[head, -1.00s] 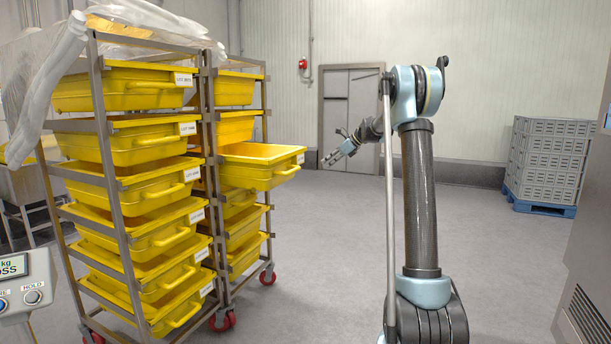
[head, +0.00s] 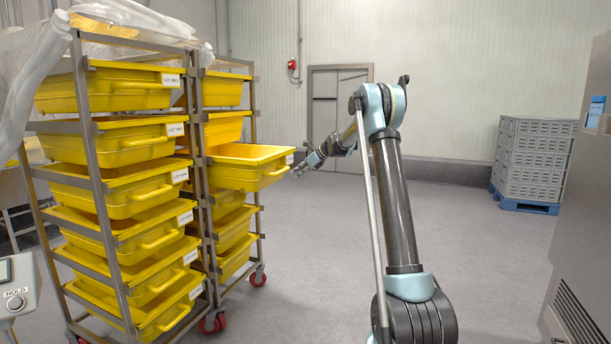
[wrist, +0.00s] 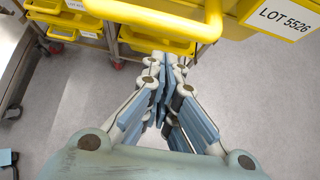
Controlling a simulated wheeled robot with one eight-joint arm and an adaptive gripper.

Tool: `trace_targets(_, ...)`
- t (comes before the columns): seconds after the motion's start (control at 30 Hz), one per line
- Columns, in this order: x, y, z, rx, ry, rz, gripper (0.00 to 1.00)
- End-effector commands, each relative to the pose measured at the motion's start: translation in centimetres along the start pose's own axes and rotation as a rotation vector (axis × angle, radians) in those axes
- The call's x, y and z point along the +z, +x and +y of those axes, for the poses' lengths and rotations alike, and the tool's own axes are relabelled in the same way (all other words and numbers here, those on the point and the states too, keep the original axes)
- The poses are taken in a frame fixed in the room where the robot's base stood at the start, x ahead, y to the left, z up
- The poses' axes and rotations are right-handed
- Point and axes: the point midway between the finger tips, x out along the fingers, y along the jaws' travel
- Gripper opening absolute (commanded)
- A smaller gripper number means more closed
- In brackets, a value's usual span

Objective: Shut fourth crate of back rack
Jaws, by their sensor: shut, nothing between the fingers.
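The back rack (head: 258,160) holds a column of yellow crates. One yellow crate (head: 238,172), third from the top in view, sticks far out to the right of the rack; the others sit further in. Its front handle (wrist: 150,22) and a label reading LOT 5526 (wrist: 284,16) fill the top of the wrist view. My gripper (head: 299,170) is just right of this crate's front. In the wrist view my gripper (wrist: 166,62) is shut and empty, its fingertips just below the handle in the picture; I cannot tell if they touch.
The front rack (head: 95,170), also full of yellow crates, stands at left, nearer to me. Plastic sheeting (head: 40,75) drapes over the racks. A grey crate stack (head: 532,160) on a blue pallet stands far right. A grey cabinet (head: 585,210) is at right. Open floor (head: 320,260) lies between.

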Motion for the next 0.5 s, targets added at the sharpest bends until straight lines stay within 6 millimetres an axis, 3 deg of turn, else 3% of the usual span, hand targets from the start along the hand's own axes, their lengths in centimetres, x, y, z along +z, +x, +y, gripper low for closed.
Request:
trace_targets(0.2, 1.3, 1.0, 0.0, 0.0, -0.001, 0.0, 0.0)
trace_targets(0.5, 1.5, 1.2, 0.0, -0.001, 0.0, 0.0, 0.0)
